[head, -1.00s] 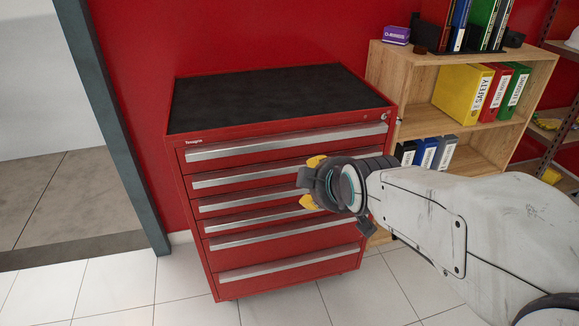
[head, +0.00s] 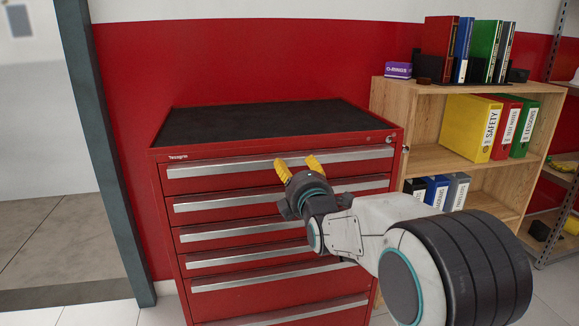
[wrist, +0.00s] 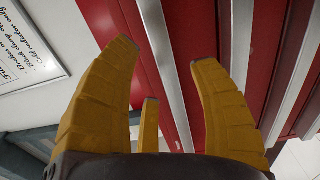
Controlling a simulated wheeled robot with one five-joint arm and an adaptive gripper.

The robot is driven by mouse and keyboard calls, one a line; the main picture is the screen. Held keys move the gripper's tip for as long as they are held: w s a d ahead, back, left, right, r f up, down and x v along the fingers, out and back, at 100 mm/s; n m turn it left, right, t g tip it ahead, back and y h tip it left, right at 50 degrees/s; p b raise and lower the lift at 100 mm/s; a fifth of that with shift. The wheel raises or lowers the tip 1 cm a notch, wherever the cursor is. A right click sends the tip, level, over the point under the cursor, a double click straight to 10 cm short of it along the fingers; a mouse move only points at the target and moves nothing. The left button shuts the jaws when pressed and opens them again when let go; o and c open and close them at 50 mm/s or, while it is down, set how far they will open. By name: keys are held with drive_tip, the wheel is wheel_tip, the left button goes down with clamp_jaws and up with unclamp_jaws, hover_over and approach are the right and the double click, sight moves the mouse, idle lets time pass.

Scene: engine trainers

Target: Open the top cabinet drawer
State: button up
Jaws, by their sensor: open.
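The red tool cabinet (head: 163,210) stands against the wall with a black top and several drawers with long silver handle strips. Its top drawer (head: 215,187) looks shut, and its handle strip (head: 225,168) runs nearly the full width. My gripper (head: 298,167) is open and empty, its yellow fingers pointing up at the top drawer's handle strip, which shows behind them. In the wrist view my gripper (wrist: 160,85) has its fingers spread before red drawer fronts and silver strips (wrist: 165,70). Whether a finger touches the strip I cannot tell.
A wooden shelf (head: 425,160) with binders stands close to the cabinet's right side. A purple box (head: 398,70) sits on it. A grey door frame (head: 100,150) is at the left. A framed sign (wrist: 30,45) shows in the wrist view.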

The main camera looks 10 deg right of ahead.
sight(290, 162)
drive_tip(key=shift+w, duration=2.85)
drive_tip(key=shift+f, duration=0.15)
clamp_jaws()
